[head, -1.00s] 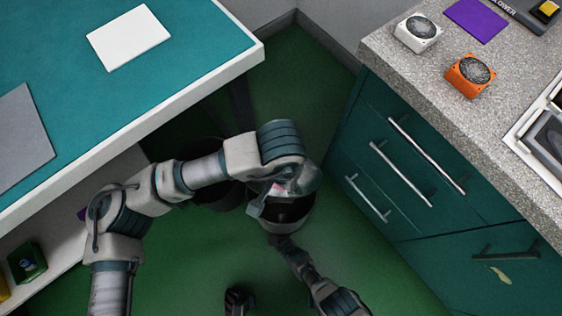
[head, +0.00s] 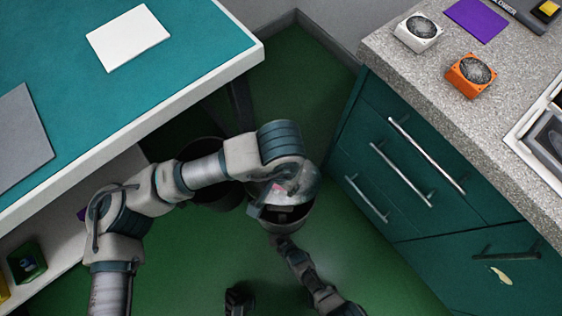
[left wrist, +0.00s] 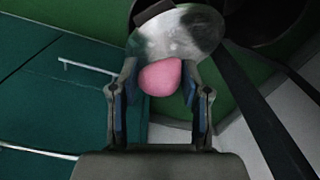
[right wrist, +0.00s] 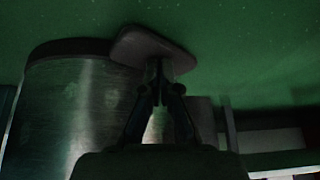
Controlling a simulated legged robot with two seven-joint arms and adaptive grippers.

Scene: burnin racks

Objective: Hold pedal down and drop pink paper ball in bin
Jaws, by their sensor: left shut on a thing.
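The pink paper ball (left wrist: 160,77) sits between the fingers of my left gripper (left wrist: 160,88), which is shut on it. In the head view my left gripper (head: 270,200) is over the metal bin (head: 289,222), close to its raised, shiny lid (head: 308,185); the ball is mostly hidden there. The lid (left wrist: 178,35) shows right behind the ball in the left wrist view. My right gripper (right wrist: 160,76) has its fingertips together at the flat pedal (right wrist: 150,50) at the bin's foot (right wrist: 75,115). Exact contact with the pedal is hard to tell in the dim picture.
A dark second bin (head: 213,195) stands left of the metal bin. A teal-topped table (head: 200,50) is on the left. Green drawers with bar handles (head: 400,175) stand on the right under a speckled counter (head: 400,60). Green floor (head: 390,270) is clear in front.

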